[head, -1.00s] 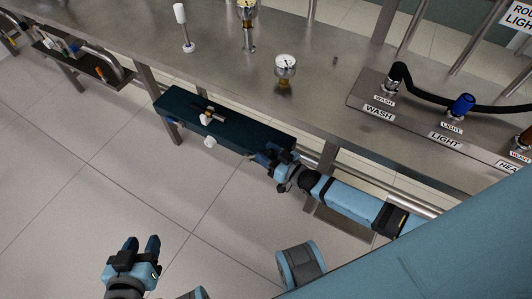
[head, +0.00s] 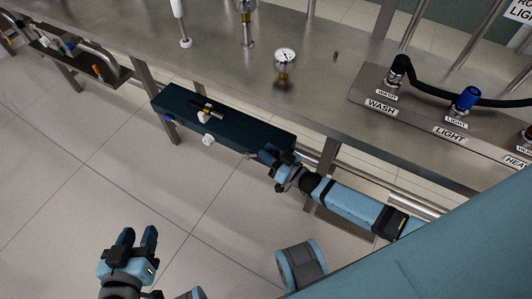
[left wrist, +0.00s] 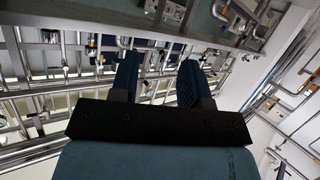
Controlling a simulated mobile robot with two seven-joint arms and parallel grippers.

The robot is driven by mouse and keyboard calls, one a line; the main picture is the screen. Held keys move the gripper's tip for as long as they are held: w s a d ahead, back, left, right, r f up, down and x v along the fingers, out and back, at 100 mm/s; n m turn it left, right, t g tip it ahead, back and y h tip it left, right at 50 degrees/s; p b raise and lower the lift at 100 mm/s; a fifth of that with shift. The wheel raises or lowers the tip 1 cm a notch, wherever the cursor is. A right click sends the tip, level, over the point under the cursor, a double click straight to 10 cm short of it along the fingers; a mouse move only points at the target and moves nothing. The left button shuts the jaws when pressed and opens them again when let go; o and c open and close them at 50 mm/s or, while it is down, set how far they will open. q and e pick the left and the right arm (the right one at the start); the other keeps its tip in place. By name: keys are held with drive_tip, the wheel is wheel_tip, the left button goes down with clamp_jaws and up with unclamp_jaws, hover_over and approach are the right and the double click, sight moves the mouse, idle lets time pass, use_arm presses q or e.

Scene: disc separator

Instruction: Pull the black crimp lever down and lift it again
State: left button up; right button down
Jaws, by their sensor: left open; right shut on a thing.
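A long dark teal unit (head: 240,132) runs along the bench's front edge in the head view. A small dark and metal fitting (head: 207,107) and a white knob (head: 208,139) are on it. My right gripper (head: 272,153) is at the unit's right end, shut on what I take to be the black crimp lever. The jaws and arm hide it, so its angle cannot be told. My left gripper (head: 138,236) is open and empty over the floor, well apart from the unit. Its two fingers also show empty in the left wrist view (left wrist: 158,80).
The steel bench (head: 315,95) carries a pressure gauge (head: 284,56) and, at right, a panel with labelled valves and a black hose (head: 428,92). Rails and bench legs lie close to my right arm. The tiled floor (head: 70,215) at left is open.

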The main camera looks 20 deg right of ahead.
use_arm(q)
drive_tip(key=shift+w+d+r, duration=0.15)
drive_tip(key=shift+w+r, duration=0.05)
drive_tip(key=shift+r, duration=0.2)
drive_tip(key=shift+w+d+r, duration=0.1)
drive_tip(key=shift+w+r, duration=0.05)
drive_tip(key=shift+r, duration=0.25)
drive_tip(key=shift+s+a+f, duration=0.1)
drive_tip(key=shift+s+f, duration=0.05)
drive_tip(key=shift+f, duration=0.25)
drive_tip(key=shift+c, duration=0.9)
drive_tip(key=shift+f, duration=0.15)
drive_tip(key=c, duration=0.3)
drive_tip(key=w+f+m, duration=0.1)
drive_tip(key=w+m, duration=0.1)
drive_tip(key=w+a+f+m, duration=0.1)
drive_tip(key=w+f+m, duration=0.1)
drive_tip(key=w, duration=0.1)
drive_tip(key=w+a+f+m+g, duration=0.1)
drive_tip(key=w+m, duration=0.1)
drive_tip(key=w, duration=0.1)
drive_tip(key=shift+f+m+y, duration=0.3)
drive_tip(key=shift+f+y, duration=0.1)
clamp_jaws()
drive_tip(key=g, duration=1.1)
approach(272, 151)
drive_tip(key=x, duration=0.7)
drive_tip(key=shift+w, duration=0.1)
